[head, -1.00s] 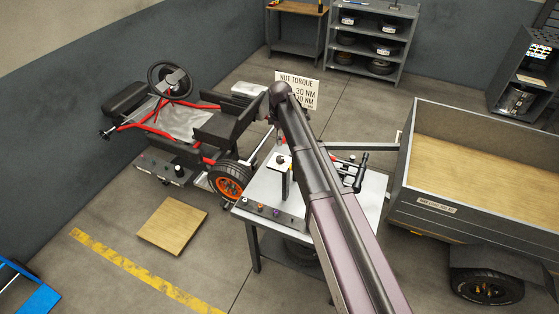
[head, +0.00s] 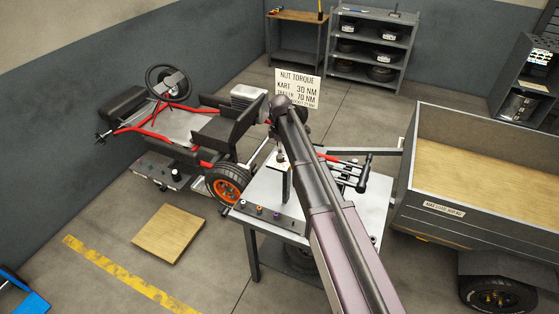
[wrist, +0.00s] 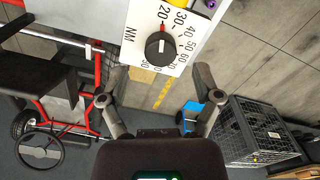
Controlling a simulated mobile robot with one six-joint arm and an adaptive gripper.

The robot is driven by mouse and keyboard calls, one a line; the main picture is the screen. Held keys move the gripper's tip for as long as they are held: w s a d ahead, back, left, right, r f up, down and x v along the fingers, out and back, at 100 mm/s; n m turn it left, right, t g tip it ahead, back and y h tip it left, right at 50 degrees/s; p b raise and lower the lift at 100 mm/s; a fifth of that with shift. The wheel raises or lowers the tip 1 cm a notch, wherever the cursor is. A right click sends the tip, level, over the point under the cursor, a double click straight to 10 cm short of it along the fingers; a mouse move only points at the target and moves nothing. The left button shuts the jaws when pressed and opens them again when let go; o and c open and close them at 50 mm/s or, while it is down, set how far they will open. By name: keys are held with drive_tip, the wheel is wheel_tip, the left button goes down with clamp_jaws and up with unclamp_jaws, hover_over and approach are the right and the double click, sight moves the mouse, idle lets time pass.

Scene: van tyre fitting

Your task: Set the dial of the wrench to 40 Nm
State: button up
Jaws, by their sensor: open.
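In the wrist view, the dial (wrist: 160,46) is a round black knob on a white plate (wrist: 142,22) marked NM. Its scale carries numbers including 20, 30, 50 and 60. A red mark on the knob points to the top, close to the 20 side of the scale. My gripper (wrist: 160,74) is open, its two fingers spread on either side below the dial, with nothing between them. The dial is apart from the fingers. In the head view my arm hides the gripper, and I cannot make out the dial there.
The grey bench (head: 262,188) holds several coloured knobs along its front and a red and black tool (head: 345,165). A sign (head: 297,88) reads kart 30 NM, trailer 70 NM. The kart (head: 190,125) stands left, the trailer (head: 440,165) right. A wire crate (wrist: 250,130) shows in the wrist view.

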drive_tip(key=shift+f+b, duration=1.4)
drive_tip(key=shift+f, duration=0.25)
clamp_jaws()
